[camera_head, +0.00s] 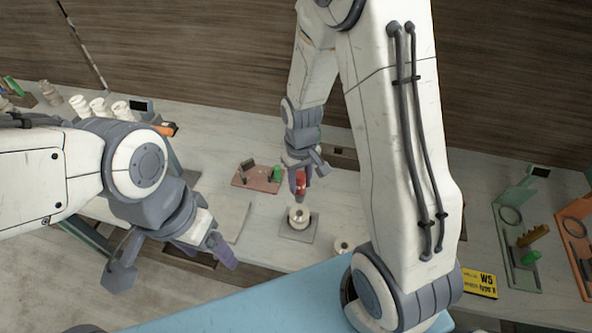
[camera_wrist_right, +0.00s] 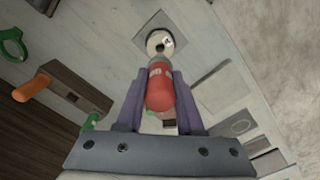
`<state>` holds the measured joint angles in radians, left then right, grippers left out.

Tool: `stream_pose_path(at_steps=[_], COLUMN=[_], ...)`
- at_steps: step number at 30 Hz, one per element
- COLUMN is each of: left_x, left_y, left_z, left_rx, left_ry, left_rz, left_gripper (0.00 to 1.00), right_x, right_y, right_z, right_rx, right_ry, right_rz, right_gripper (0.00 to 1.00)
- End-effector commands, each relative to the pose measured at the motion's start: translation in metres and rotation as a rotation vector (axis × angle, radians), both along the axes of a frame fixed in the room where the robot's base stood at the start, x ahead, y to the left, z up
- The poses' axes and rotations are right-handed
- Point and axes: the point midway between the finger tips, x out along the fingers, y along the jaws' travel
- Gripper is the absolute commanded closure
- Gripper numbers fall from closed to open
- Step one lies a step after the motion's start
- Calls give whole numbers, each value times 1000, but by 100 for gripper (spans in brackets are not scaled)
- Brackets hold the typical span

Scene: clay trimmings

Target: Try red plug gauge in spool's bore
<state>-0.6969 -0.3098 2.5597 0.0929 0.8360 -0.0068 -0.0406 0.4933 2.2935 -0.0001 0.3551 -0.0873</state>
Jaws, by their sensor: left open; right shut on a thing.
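The red plug gauge (camera_head: 300,183) is held in my right gripper (camera_head: 299,172), above the spool in the head view. The right wrist view shows the red gauge (camera_wrist_right: 160,88) between the two purple fingers of the right gripper (camera_wrist_right: 159,82), its far end pointing toward the spool. The cream spool (camera_head: 299,215) stands upright on a grey square plate (camera_head: 297,232). Its dark bore shows in the right wrist view on the spool (camera_wrist_right: 159,43). The gauge's lower end appears close to the spool; I cannot tell whether it touches. My left gripper (camera_head: 222,250) is open and empty, left of the spool.
A reddish stand (camera_head: 256,180) with a green piece is behind the spool. Another cream spool (camera_head: 343,246) sits to its right. A yellow W5 sign (camera_head: 479,281) and green (camera_head: 516,240) and orange (camera_head: 577,235) fixtures are at the right. Several pale spools (camera_head: 98,107) stand at the back left.

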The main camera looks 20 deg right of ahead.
Motion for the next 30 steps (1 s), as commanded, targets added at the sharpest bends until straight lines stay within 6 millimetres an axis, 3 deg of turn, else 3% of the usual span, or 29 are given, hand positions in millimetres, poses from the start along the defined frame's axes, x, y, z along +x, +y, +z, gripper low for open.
stream_pose_path(at_steps=[19,30], left_x=[0,0], left_y=[0,0], left_z=[-47,-52], left_rx=[0,0], left_ry=[1,1], left_rz=[8,9], left_gripper=[24,24], right_x=[0,0], right_y=[-1,-1], right_z=[-53,-59], right_rx=[0,0], right_ry=[-1,-1], right_rz=[-2,-3], right_gripper=[100,100])
